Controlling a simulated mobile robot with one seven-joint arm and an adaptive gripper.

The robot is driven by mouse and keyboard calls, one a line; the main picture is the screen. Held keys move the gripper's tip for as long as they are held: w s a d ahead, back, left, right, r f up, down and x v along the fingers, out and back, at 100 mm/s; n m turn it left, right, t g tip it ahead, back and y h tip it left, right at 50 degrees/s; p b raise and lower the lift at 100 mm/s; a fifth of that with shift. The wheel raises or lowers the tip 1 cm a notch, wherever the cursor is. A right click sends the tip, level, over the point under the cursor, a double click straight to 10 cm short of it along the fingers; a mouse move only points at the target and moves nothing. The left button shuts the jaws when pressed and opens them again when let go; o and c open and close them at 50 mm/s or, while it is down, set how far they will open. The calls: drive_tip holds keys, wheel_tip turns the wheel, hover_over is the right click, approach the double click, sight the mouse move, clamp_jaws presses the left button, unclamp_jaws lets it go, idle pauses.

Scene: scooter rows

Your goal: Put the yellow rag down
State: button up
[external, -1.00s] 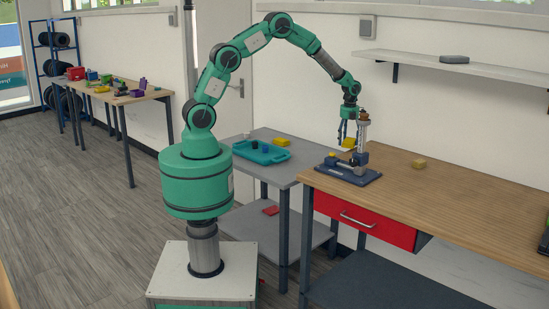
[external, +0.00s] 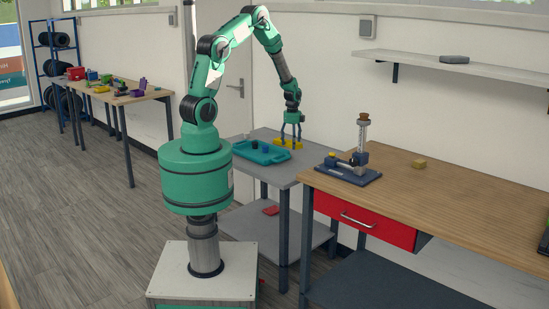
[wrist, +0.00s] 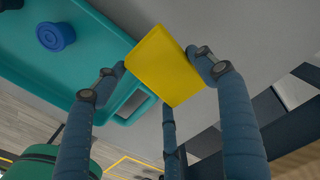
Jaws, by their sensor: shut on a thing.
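The yellow rag (wrist: 165,66) shows in the wrist view as a flat, folded-looking yellow piece between my fingers. My gripper (wrist: 160,75) is shut on it. In the external view my gripper (external: 291,136) points down over the grey table (external: 268,179), just right of the teal tray (external: 264,161), with yellow at its fingertips. In the wrist view the rag overlaps the edge of the teal tray (wrist: 90,35) in the picture. I cannot tell whether the rag touches the tabletop.
A dark round piece and a blue one (wrist: 55,36) stand in the tray. The wooden bench (external: 465,200) on the right holds a grey-blue stand (external: 350,172) and a small yellow block (external: 419,163). A red thing (external: 271,210) lies on the lower shelf.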

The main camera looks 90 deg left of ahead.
sight(286, 142)
drive_tip(key=shift+s+a+f+n, duration=0.2)
drive_tip(key=shift+s+n, duration=0.15)
drive_tip(key=shift+s, duration=0.5)
drive_tip(key=shift+s+a+f+n, duration=0.1)
drive_tip(key=shift+s+a+n, duration=0.2)
drive_tip(key=shift+s, duration=0.5)
drive_tip(key=shift+d, duration=0.1)
drive_tip(key=w+a, duration=0.3)
drive_tip(key=a, duration=0.1)
drive_tip(key=w+a+f+b, duration=0.1)
drive_tip(key=w+a, duration=0.2)
drive_tip(key=w, duration=0.1)
drive_tip(key=w+a, duration=0.4)
drive_tip(key=shift+a+f+b, duration=0.25)
drive_tip(key=shift+a+b, duration=0.05)
drive_tip(key=shift+a, duration=0.05)
drive_tip(key=shift+f, duration=0.1)
drive_tip(key=shift+f+b, duration=0.35)
drive_tip(key=shift+f, duration=1.3)
drive_tip(key=shift+f, duration=0.2)
drive_tip(key=o, duration=1.1)
drive_tip(key=shift+c, duration=0.2)
